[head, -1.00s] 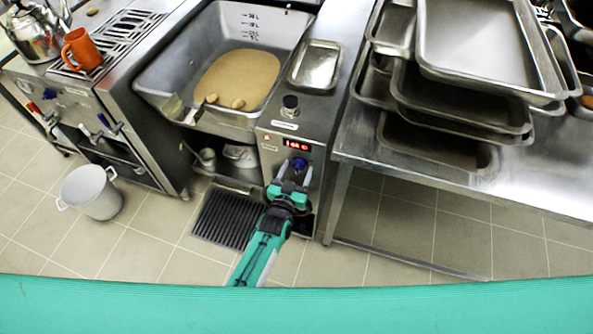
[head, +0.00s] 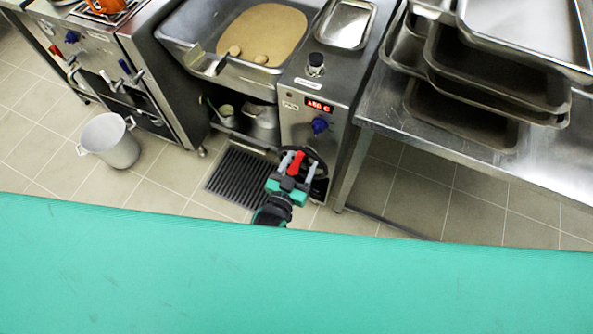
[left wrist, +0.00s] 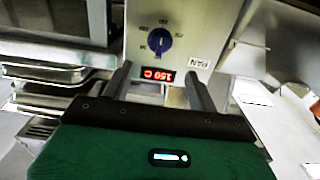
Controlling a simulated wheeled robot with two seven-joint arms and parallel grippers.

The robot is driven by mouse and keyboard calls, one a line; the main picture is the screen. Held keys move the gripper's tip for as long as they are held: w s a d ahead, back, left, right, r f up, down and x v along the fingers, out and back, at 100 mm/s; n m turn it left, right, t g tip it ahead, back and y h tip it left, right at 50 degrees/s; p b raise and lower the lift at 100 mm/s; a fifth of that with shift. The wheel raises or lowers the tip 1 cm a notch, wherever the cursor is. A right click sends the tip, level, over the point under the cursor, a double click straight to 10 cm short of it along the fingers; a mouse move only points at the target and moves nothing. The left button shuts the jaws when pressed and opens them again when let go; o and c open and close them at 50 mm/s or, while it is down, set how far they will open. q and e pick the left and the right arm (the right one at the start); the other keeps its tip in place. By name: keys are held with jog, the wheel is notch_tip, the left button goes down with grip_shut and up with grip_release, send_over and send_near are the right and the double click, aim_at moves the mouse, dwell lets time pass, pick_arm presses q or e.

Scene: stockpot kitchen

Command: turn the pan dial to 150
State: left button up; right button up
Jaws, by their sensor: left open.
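The blue pan dial (head: 319,126) sits on the steel front panel below a red lit display (head: 318,105). In the left wrist view the picture is upside down; the dial (left wrist: 160,40) is in a ring of printed marks, and the display (left wrist: 158,75) reads 150 C. A PAN label (left wrist: 200,63) is beside the display. My left gripper (head: 298,163) is open, below the dial and apart from it. In the left wrist view its two fingers (left wrist: 159,85) are spread with nothing between them. My right gripper is not in view.
A red part (head: 296,163) shows between my fingers in the head view; I cannot tell what it belongs to. The tilting pan (head: 190,47) is above left. A steel table (head: 450,155) with stacked trays is to the right. A pot (head: 110,141) stands on the floor left.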

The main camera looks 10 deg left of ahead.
pick_arm(q)
jog(key=shift+v, duration=1.05)
jog(key=s+a+f+g+y, duration=0.1)
jog(key=s+a+f+g, duration=0.3)
jog(key=f, duration=0.6)
jog(key=s+a+f+g+y, duration=0.15)
jog(key=s+f, duration=0.35)
jog(key=f, duration=0.5)
jog(key=s+a+f+g, duration=0.3)
jog(key=s+f, duration=0.2)
jog(key=f, duration=0.4)
jog(key=s+a+f+g+y, duration=0.1)
jog(key=s+a+f, duration=0.3)
jog(key=s, duration=0.4)
jog(key=s+a+f+g+y, duration=0.1)
jog(key=s+a+f+g, duration=0.3)
jog(key=s, duration=0.4)
jog(key=s+a+f+n+g+y, duration=0.1)
jog(key=s+a+f+g, duration=0.1)
jog(key=s+a+f, duration=0.3)
jog(key=s+f, duration=0.1)
jog(key=s, duration=0.2)
jog(key=shift+a+f+g, duration=0.15)
jog(key=shift+f+g, duration=0.1)
jog(key=shift+g, duration=0.1)
